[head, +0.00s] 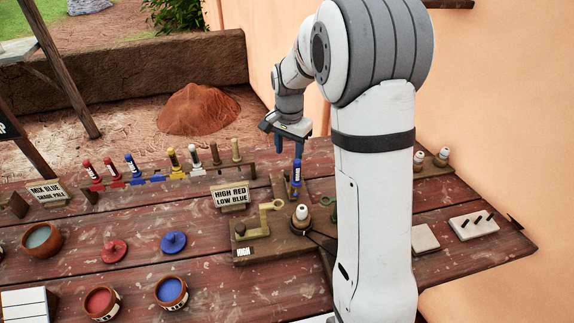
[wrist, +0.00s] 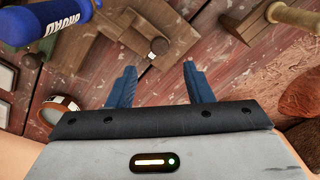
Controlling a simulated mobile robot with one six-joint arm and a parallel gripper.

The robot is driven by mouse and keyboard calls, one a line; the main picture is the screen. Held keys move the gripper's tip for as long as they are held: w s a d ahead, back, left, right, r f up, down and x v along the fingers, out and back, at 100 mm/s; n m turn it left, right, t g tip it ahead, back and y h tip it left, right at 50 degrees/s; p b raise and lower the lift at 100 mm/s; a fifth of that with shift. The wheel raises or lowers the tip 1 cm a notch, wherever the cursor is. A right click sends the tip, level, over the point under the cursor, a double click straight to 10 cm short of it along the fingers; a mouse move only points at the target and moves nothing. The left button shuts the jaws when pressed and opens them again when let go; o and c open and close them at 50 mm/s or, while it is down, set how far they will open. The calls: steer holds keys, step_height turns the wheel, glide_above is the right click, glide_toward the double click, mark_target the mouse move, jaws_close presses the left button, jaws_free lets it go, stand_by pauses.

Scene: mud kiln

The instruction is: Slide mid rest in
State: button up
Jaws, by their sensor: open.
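My gripper (head: 288,147) is open and empty above the far part of the wooden fixture (head: 262,254). Its two blue fingers also show in the wrist view (wrist: 159,83), well apart. A blue labelled tube (head: 296,173) stands below the gripper in the head view; it shows large at upper left in the wrist view (wrist: 45,22). Wooden bars (wrist: 112,48) with a small dark knob (wrist: 158,47) lie beyond the fingertips; the knob is apart from them. I cannot tell for certain which wooden piece is the mid rest.
A sign (head: 231,196) reads "HIGH RED LOW BLUE". A brass crank-like piece (head: 266,218) and a white-topped knob (head: 302,213) are on the fixture. A rack (head: 168,178) with several coloured tubes stands at left. My arm hides part of the table.

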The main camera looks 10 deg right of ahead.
mark_target(288, 172)
step_height(288, 172, down, 7)
steer(key=shift+s+f, duration=0.1)
stand_by(0.4)
jaws_close()
stand_by(0.4)
